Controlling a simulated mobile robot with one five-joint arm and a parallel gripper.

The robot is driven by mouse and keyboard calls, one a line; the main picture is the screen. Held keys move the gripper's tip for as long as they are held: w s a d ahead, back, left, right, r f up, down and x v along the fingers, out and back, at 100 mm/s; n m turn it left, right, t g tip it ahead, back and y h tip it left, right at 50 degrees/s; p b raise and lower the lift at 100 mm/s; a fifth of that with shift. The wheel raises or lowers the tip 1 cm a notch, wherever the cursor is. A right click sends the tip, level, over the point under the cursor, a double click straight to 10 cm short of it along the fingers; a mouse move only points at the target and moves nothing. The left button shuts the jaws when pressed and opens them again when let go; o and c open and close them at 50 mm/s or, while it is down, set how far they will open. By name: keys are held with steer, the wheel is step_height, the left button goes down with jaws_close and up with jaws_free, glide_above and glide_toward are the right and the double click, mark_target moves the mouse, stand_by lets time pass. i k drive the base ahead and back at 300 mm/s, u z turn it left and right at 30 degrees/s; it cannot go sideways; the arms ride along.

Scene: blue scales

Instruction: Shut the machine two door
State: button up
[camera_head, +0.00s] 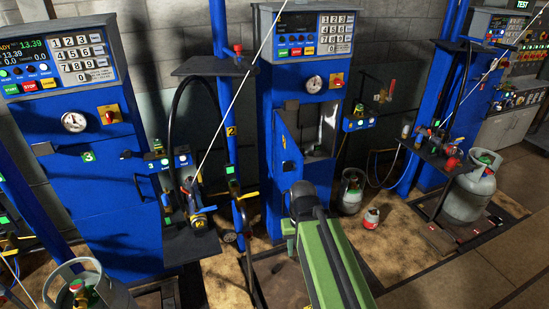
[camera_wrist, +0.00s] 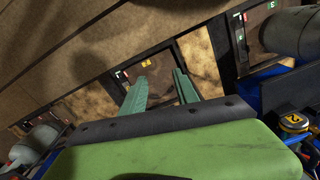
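Machine two is the tall blue cabinet (camera_head: 310,58) in the middle of the head view, beside a blue post with a yellow 2 label (camera_head: 231,131). Its door (camera_head: 288,150), a blue panel with a small yellow mark, appears to stand open, hinge side unclear. The compartment (camera_head: 319,132) behind it shows a pale interior. My green arm reaches up from the bottom toward the cabinet, its dark end in front of and below the door. In the wrist view my gripper (camera_wrist: 160,75) has two green fingers apart, with nothing between them. The door is not recognisable in the wrist view.
Machine three (camera_head: 90,175) stands to the left, with a shelf and hoses between the cabinets. A grey gas bottle (camera_head: 350,191) and a small red-and-white canister (camera_head: 371,218) stand right of machine two. A larger bottle (camera_head: 469,193) is farther right. Floor at lower right is clear.

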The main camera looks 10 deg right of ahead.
mark_target(286, 149)
steer(key=u, duration=0.95)
steer(key=i, duration=0.1)
steer(key=u, duration=1.65)
steer(key=k, duration=0.8)
steer(key=z, duration=0.55)
steer(key=i, duration=1.05)
steer(key=u, duration=0.05)
